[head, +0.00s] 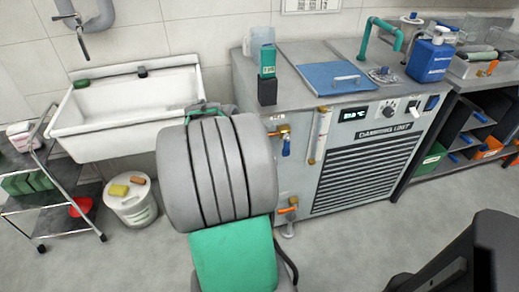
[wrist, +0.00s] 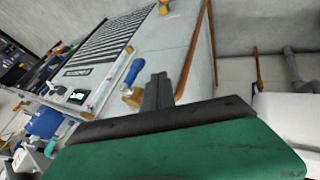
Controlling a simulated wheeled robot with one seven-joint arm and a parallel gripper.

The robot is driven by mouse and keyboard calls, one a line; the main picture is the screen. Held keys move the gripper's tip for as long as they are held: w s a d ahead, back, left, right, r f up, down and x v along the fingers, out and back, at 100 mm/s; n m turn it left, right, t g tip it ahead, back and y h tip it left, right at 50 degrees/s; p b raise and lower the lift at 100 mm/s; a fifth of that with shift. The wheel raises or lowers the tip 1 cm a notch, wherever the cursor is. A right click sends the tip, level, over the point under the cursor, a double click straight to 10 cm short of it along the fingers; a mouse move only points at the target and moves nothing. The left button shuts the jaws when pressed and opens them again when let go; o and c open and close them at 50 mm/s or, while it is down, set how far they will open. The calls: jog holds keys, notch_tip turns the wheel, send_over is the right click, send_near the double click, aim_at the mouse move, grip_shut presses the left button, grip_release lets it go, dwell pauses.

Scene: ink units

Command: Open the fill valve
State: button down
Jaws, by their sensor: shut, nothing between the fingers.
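The damping unit (head: 350,160) is a grey cabinet with a louvred front. A brass valve with a blue lever (head: 286,146) sits on its left front, the lever hanging down. The blue lever (wrist: 133,71) and brass body (wrist: 131,97) also show in the wrist view, just left of my gripper (wrist: 158,80). My gripper is shut and empty, its grey fingers apart from the lever as far as I can tell. In the head view my arm hides most of the gripper. A lower valve with an orange handle (head: 287,210) is near the cabinet's base. I cannot read valve labels.
A white sink (head: 130,117) is at the left, with a bucket (head: 134,205) below and a cart (head: 45,190) beside it. A vertical sight tube (head: 320,135) stands right of the blue lever. Open grey floor lies in front of the cabinet.

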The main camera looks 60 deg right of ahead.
jog(key=s+d+f+b, duration=0.1)
jog(key=s+d+f, duration=0.2)
jog(key=d, duration=0.3)
jog(key=shift+f, duration=0.75)
